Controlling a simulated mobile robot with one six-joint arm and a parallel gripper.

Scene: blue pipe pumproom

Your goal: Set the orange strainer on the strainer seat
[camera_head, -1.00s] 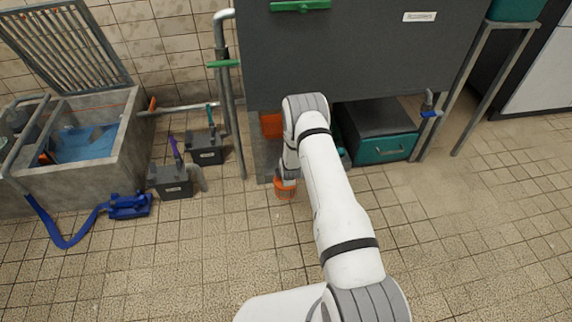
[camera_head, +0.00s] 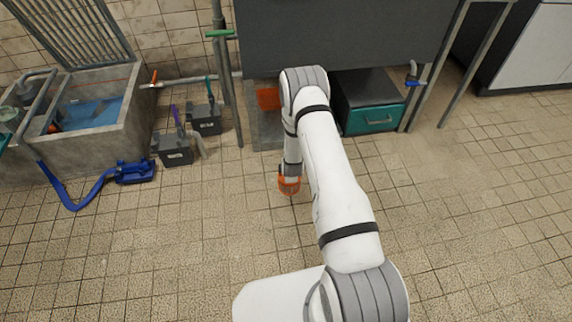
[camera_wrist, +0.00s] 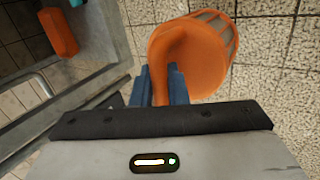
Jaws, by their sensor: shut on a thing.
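The orange strainer (camera_head: 290,186) is a round, basket-like piece with mesh windows in its side. In the wrist view the strainer (camera_wrist: 206,50) lies at the fingertips, its orange handle part between the two blue fingers. My gripper (camera_wrist: 160,80) is shut on it. In the head view my gripper (camera_head: 288,170) is partly hidden by my arm and holds the strainer over the tiled floor, in front of the dark tank. I cannot make out the strainer seat with certainty in either view.
A grey concrete basin (camera_head: 90,150) with blue water stands at the left. Two grey pump boxes (camera_head: 174,150) and a blue pump with hose (camera_head: 134,172) stand beside it. A teal-fronted box (camera_head: 368,112) sits under the dark tank (camera_head: 340,35). An orange block (camera_head: 268,98) lies behind my arm. The front floor is clear.

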